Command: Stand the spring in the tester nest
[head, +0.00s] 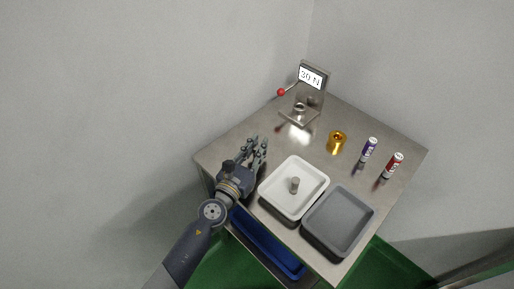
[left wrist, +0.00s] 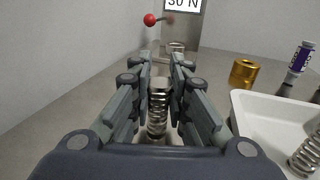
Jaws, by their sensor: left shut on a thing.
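My left gripper (head: 260,145) is shut on a metal coil spring (left wrist: 157,108), which sits between the fingers in the left wrist view. In the head view the fingers hide that spring. The tester (head: 311,84) stands at the back of the table, with a "30 N" display and a red-knobbed lever (head: 281,92). Its nest (head: 299,107) is a small round metal cup on the base plate. The nest (left wrist: 176,47) also shows beyond my fingertips in the left wrist view, apart from the held spring. My right gripper is not in view.
A white tray (head: 275,205) holds another spring (head: 295,185). A grey tray (head: 325,248) lies beside it. A brass piece (head: 337,141), a purple-labelled tube (head: 369,148) and a red one (head: 393,165) stand to the right. The table between my gripper and the tester looks clear.

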